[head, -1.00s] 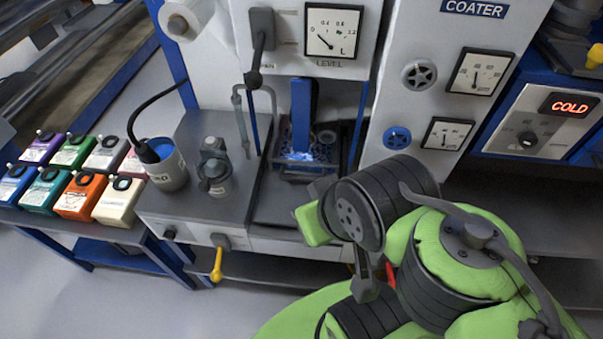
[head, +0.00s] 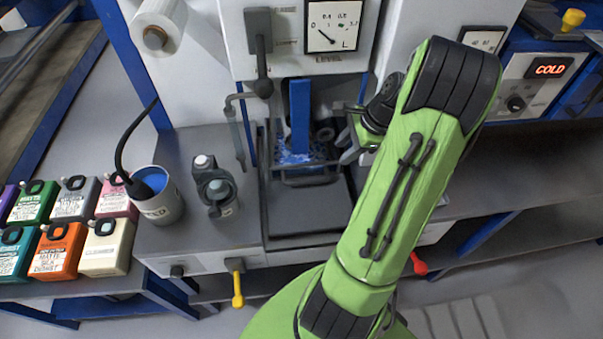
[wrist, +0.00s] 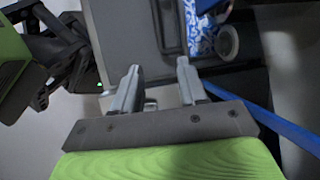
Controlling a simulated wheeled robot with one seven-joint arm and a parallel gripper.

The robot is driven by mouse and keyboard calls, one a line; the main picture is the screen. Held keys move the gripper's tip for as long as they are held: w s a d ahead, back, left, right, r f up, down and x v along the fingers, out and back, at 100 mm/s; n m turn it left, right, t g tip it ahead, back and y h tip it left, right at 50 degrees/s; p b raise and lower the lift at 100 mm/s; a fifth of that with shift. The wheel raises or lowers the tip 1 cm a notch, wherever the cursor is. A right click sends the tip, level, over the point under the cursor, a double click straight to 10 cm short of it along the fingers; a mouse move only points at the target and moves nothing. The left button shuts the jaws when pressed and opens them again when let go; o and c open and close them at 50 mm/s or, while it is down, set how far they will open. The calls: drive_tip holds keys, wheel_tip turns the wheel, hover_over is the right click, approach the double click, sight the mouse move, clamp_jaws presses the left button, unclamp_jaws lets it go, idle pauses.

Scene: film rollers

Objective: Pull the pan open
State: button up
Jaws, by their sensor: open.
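The pan (head: 300,160) is a dark tray with blue liquid in it, under an upright blue plate in the coater's bay. A dark bar handle (head: 310,182) runs along its front. In the wrist view the blue-and-white inside of the pan (wrist: 202,38) shows at the top, with the dark handle bar (wrist: 183,28) beside it. My gripper (head: 352,150) is at the pan's right side, partly hidden by my arm. In the wrist view my gripper (wrist: 158,85) is open, its fingers apart and empty, short of the handle. I cannot tell the exact gap.
A grey bench tray (head: 305,215) lies before the pan. A lever (head: 259,50) and pipe (head: 236,125) hang near the bay. A yellow handle (head: 237,290) sticks out below.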

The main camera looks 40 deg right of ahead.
sight(316, 180)
drive_tip(key=b+x, duration=0.4)
drive_tip(key=x, duration=1.1)
drive_tip(key=shift+f, duration=0.3)
drive_tip(key=shift+c, duration=0.3)
clamp_jaws()
